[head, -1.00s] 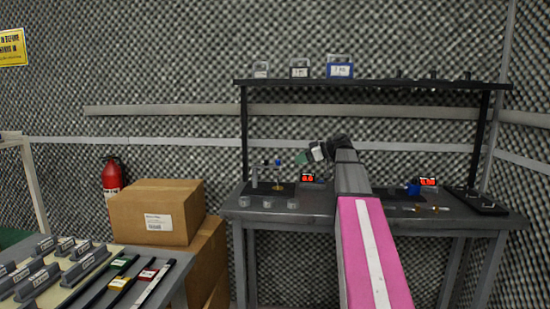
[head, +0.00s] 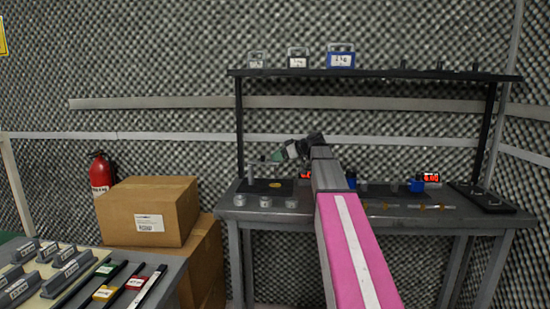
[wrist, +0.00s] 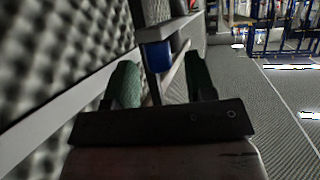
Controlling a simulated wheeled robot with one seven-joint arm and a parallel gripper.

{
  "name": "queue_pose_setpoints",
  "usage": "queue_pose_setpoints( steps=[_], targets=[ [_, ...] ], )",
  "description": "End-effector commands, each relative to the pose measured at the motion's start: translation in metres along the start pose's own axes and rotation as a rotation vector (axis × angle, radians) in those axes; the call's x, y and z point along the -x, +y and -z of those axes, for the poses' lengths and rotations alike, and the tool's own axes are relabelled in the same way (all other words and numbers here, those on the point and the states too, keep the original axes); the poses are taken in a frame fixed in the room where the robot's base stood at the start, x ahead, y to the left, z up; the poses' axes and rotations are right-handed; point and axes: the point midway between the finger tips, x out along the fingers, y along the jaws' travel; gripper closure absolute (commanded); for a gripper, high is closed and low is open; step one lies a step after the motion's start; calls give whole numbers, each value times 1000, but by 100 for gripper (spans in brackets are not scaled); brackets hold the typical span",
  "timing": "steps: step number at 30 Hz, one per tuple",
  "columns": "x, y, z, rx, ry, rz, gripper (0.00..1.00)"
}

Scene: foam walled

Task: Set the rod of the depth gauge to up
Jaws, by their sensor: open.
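The depth gauge (head: 250,173) stands on a black mat at the left of the bench, with a grey post and a side arm. My gripper (head: 278,156) is at the gauge's upper right and hides part of it. In the wrist view the green fingers of my gripper (wrist: 161,78) are apart. The gauge's blue cap (wrist: 158,56) and a thin dark rod (wrist: 154,92) show in the gap between them. I cannot tell whether a finger touches the rod. A gold disc (head: 275,185) lies on the mat below.
Three small metal cylinders (head: 265,202) line the bench front. A shelf (head: 375,74) with labelled weights runs above. Red displays stand behind my arm and at the right (head: 431,177). Cardboard boxes (head: 150,210) and a fire extinguisher (head: 100,173) are at the left.

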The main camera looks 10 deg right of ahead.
Motion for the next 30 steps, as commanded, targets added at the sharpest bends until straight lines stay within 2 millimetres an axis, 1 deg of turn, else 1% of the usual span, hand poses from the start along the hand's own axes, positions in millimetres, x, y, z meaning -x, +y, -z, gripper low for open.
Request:
queue_pose_setpoints(
  steps=[1,3,6,15,16,17,18,20,21,26,30],
  targets=[
    [-6,1,0,0,0,0,50],
    [-12,0,0,0,0,0,50],
    [-18,0,0,1,0,0,50],
    [-19,0,0,0,0,-1,50],
    [-19,0,0,0,0,-1,53],
    [-19,0,0,0,0,-1,63],
    [-19,0,0,0,0,-1,76],
    [-19,0,0,0,0,-1,95],
    [-19,0,0,0,0,-1,100],
    [-19,0,2,0,0,-1,100],
    [-15,1,12,2,0,-1,100]
  ],
)
